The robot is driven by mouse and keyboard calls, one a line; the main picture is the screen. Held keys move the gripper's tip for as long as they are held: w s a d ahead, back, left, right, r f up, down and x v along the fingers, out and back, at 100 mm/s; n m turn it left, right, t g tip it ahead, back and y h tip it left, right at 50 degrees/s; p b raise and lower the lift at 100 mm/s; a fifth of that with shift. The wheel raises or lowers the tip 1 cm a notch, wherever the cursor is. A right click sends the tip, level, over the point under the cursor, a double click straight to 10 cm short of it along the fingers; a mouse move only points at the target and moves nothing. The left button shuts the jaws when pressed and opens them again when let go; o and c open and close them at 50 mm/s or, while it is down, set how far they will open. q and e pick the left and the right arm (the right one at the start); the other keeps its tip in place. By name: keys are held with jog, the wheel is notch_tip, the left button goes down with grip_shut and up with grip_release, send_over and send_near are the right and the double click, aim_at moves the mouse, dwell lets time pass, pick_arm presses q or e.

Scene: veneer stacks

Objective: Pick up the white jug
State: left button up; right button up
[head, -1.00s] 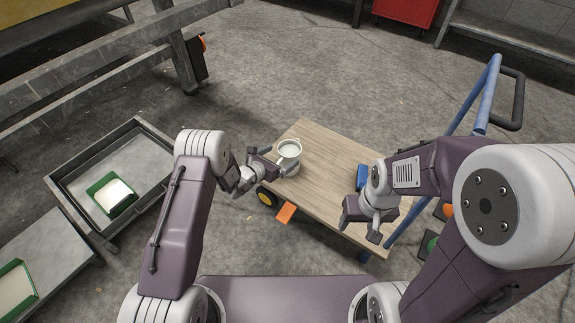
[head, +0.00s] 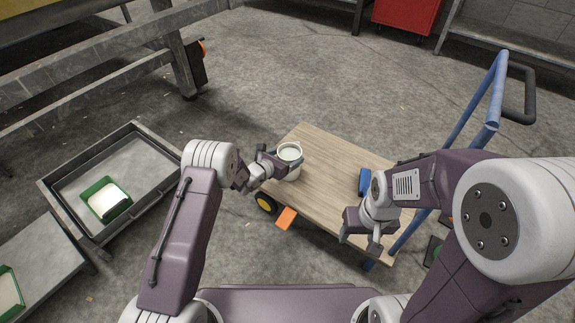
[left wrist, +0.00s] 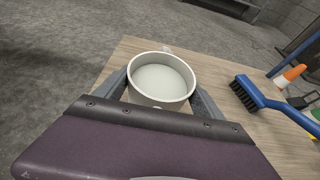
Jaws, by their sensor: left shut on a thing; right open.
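The white jug (head: 290,153) is at the left corner of the wooden top of a trolley (head: 325,165). My left gripper (head: 283,163) is shut on the jug, with its fingers on either side of the body. In the left wrist view the jug (left wrist: 161,80) sits between the two fingers, its round open top facing the camera. The jug looks upright; I cannot tell whether its base touches the wood. My right gripper (head: 360,240) is open and empty over the trolley's near right edge.
A blue brush (head: 364,180) lies on the trolley, and shows larger in the left wrist view (left wrist: 265,100). A blue push handle (head: 478,100) rises at the right. A grey tray table (head: 150,165) with a green container (head: 106,200) stands at the left.

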pick_arm(q)
jog(key=shift+r, duration=0.2)
jog(key=s+d+r+b, duration=0.3)
jog(key=s+d+r, duration=0.4)
jog(key=d+r, duration=0.2)
jog(key=shift+d+r, duration=0.2)
jog(key=shift+r, duration=0.6)
dwell(1.1)
